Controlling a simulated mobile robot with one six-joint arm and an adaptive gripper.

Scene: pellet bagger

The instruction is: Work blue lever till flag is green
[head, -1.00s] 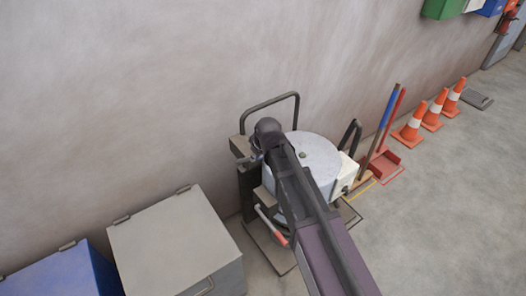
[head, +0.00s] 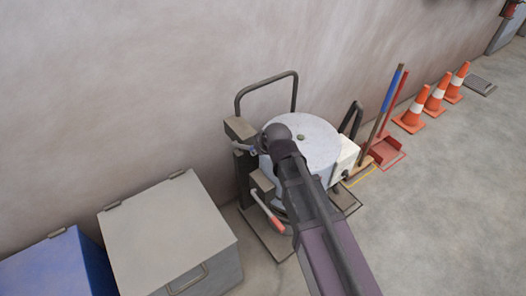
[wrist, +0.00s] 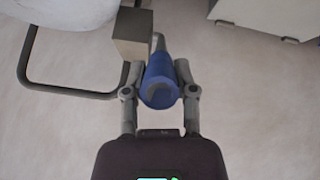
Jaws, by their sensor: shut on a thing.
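The blue lever grip (wrist: 161,84) sits between the two fingers of my gripper (wrist: 160,92) in the wrist view. The fingers are closed against its sides. A grey shaft runs from the grip beside a tan block (wrist: 132,34). In the head view the pellet bagger (head: 306,142) is a round, pale-topped drum on a dark stand. My arm crosses in front of it and hides much of the lever and my gripper. I cannot make out a flag or its colour in either view.
A red-handled lever (head: 276,223) sticks out low on the machine's front. A grey bin (head: 165,235) and a blue bin (head: 50,270) stand left. A broom and red dustpan (head: 389,150) and orange cones (head: 436,96) stand right.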

